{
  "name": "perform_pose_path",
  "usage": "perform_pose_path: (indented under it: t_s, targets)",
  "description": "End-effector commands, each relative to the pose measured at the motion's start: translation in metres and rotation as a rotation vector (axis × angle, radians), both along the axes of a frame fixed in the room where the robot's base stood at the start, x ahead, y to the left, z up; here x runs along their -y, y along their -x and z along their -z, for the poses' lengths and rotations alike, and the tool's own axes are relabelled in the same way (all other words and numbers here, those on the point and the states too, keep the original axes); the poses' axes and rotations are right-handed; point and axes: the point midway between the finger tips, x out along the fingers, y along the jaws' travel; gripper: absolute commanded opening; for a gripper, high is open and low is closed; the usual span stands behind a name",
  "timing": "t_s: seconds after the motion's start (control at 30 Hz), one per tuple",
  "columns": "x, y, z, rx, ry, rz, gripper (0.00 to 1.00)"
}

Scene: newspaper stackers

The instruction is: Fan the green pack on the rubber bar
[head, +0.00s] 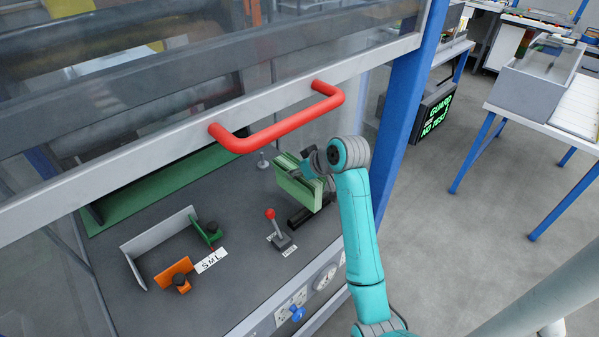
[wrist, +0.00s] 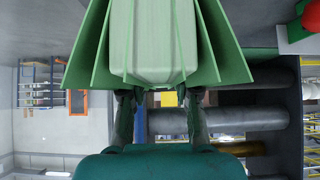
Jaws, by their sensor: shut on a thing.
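The green pack (head: 298,187) stands on edge over the black rubber bar (head: 298,218) on the grey machine bed. My gripper (head: 316,162) is shut on the pack's near upper side. In the wrist view, my gripper's two dark fingers (wrist: 160,98) meet the edge of the green pack (wrist: 152,40). Its outer green sheets flare apart on both sides of a paler middle block. Whether the pack's lower edge touches the bar cannot be told, as the pack hides part of the bar.
A red handle (head: 280,128) on the guard frame hangs above and left of the arm. A red-knobbed lever (head: 274,226) stands left of the bar. Orange (head: 175,274) and green (head: 209,232) brackets sit by a grey plate (head: 160,238). A blue post (head: 405,110) rises on the right.

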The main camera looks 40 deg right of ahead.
Motion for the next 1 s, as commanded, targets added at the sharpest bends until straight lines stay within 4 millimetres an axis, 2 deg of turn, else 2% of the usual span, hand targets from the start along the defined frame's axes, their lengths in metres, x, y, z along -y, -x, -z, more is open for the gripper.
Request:
perform_pose_path:
  t_s: [0.47,1.0]
  targets:
    - [0.0,-0.003,-0.002,0.002,-0.001,-0.001,0.0]
    - [0.0,-0.004,-0.039,0.004,0.001,0.0,0.0]
